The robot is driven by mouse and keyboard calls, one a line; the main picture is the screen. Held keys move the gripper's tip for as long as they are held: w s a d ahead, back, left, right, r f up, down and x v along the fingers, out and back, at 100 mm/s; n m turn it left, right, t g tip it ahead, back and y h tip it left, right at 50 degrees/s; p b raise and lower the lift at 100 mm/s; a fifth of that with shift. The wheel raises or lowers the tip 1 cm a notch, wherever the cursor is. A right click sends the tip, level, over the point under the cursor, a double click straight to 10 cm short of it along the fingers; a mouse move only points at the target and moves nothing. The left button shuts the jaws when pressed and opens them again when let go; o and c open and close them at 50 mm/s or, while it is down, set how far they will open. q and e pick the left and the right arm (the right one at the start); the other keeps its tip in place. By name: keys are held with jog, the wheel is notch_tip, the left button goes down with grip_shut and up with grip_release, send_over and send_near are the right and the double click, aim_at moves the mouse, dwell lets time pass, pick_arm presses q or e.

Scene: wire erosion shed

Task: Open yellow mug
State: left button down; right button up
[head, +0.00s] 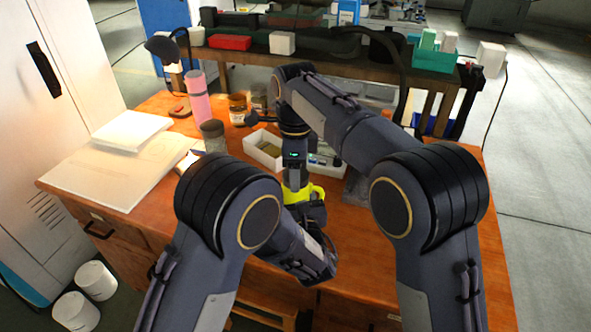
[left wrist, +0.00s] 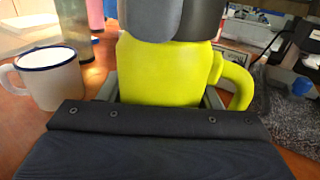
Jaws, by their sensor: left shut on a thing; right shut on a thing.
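The yellow mug (head: 318,192) stands upright near the front of the orange desk, partly covered by my arms in the head view. In the left wrist view the yellow mug (left wrist: 165,75) fills the middle, with its handle on the right. My left gripper (left wrist: 160,95) is shut around its body, one finger on each side. My right gripper (head: 295,180) comes down from above and is shut at the mug's top. Dark and grey gripper parts there hide the rim and the lid, so I cannot tell whether the lid is seated or raised.
A white mug (left wrist: 52,78) with a dark blue rim stands left of the yellow mug. A white tray (head: 263,150), a pink bottle (head: 199,98) and a grey-green jar (head: 213,136) stand behind. Papers (head: 115,170) lie on the desk's left. A shelf runs along the back.

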jog(key=n, duration=0.5)
jog(key=shift+n, duration=0.3)
jog(key=n, duration=0.8)
jog(key=shift+r, duration=0.1)
jog(key=n, duration=0.5)
jog(key=shift+n, duration=0.3)
jog(key=n, duration=1.8)
jog(key=shift+n, duration=0.3)
jog(key=n, duration=0.8)
jog(key=shift+r, duration=0.25)
